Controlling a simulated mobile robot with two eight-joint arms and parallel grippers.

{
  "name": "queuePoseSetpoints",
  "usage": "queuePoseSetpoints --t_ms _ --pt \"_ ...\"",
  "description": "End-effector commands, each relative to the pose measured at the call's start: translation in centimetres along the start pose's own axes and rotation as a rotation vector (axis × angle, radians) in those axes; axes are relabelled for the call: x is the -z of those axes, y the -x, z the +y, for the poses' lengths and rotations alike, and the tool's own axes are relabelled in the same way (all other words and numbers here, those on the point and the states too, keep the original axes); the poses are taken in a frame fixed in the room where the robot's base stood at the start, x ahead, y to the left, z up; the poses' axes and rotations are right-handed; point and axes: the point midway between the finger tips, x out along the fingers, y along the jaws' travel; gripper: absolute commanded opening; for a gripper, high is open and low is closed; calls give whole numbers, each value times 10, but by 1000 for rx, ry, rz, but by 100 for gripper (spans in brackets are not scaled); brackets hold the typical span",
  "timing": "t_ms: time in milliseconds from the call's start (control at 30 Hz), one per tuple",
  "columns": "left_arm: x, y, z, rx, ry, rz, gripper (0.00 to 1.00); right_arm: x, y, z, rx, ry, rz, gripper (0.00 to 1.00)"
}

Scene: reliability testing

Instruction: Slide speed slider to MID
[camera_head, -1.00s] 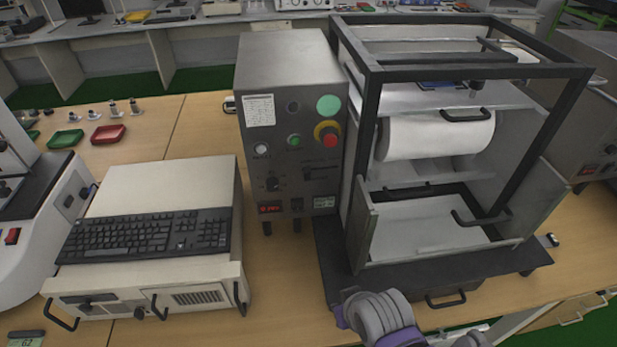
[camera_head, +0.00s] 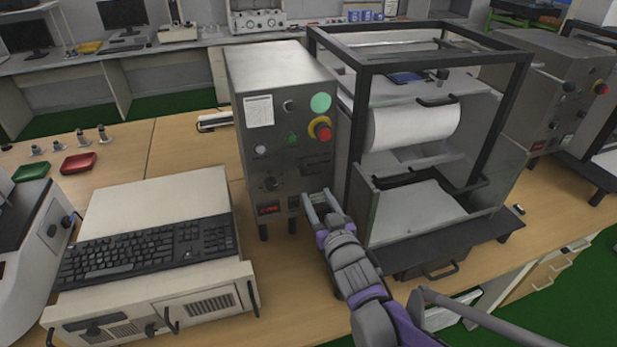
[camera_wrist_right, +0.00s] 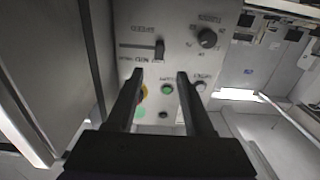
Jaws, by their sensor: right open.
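The grey control box's front panel (camera_head: 262,150) carries the slider, which is small and unclear in the head view. In the right wrist view the panel appears turned over, and the black slider handle (camera_wrist_right: 160,48) stands at the right end of its visible slot. My right gripper (camera_head: 316,194) is open and empty in front of the panel's lower right. In the wrist view its fingertips (camera_wrist_right: 160,72) lie either side of the handle's line, short of it; contact is not visible. My left gripper is not in view.
The panel also has a rotary knob (camera_wrist_right: 207,37), a green button (camera_wrist_right: 167,90) and a red emergency button (camera_head: 323,133). An open black-framed machine (camera_head: 366,110) stands close on the right. A keyboard (camera_head: 150,250) lies on a beige case to the left.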

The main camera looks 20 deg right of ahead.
Motion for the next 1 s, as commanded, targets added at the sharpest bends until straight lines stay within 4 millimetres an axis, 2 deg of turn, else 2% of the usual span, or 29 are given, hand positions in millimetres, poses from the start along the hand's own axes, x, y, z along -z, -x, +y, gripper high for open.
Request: queuePoseSetpoints --t_ms 300,500,700,967,1000 --pt "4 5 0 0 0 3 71 1 -57 0 0 0 -1 52" --pt "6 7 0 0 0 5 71 1 -87 0 -1 0 -1 52" --pt "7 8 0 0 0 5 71 0 -100 0 -1 1 -2 52" --pt "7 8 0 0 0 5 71 0 -101 0 -1 0 -2 52" --pt "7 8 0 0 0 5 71 0 -101 0 -1 0 -2 45"
